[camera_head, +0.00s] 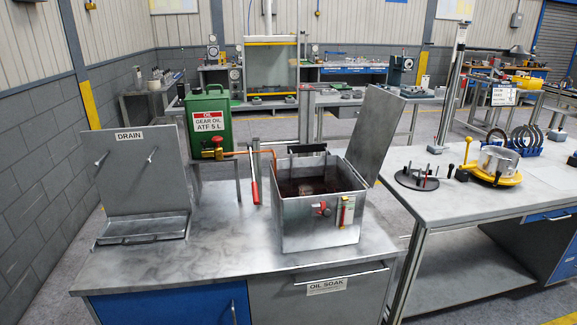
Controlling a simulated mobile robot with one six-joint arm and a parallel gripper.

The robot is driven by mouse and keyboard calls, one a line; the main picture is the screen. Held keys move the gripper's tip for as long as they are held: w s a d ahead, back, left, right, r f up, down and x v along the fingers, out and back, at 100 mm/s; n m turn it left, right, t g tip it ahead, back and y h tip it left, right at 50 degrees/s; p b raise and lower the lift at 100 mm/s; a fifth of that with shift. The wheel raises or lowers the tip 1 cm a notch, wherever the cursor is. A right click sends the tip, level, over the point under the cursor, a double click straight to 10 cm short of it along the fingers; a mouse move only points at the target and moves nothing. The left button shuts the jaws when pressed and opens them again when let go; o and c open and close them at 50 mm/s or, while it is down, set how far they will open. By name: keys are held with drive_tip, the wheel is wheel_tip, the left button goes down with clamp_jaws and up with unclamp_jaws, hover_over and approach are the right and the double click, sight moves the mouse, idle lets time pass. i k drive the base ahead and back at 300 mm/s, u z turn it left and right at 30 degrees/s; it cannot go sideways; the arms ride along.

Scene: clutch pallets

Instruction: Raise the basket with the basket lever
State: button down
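A square metal tank (320,220) stands on the OIL SOAK bench with its lid (376,135) swung open to the right. Dark liquid or a dark interior (305,187) shows inside it, and a basket cannot be made out clearly there. A black bar or grip (307,148) sits at the tank's back edge. A lever with a red grip (254,191) stands just left of the tank, its grip low and its shaft leaning upward. It looks like the basket lever, but its link to a basket is hidden. My gripper is not in view.
A green gear oil can (208,122) with a red valve stands behind, its copper pipe reaching the tank. A DRAIN panel (137,170) and tray are at left. The bench top (215,250) is clear in front. A second table (480,190) holds clutch parts at right.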

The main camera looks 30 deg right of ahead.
sight(250, 145)
drive_tip(key=z, duration=0.65)
drive_tip(key=k, duration=1)
drive_tip(key=u, duration=0.05)
drive_tip(key=i, duration=0.85)
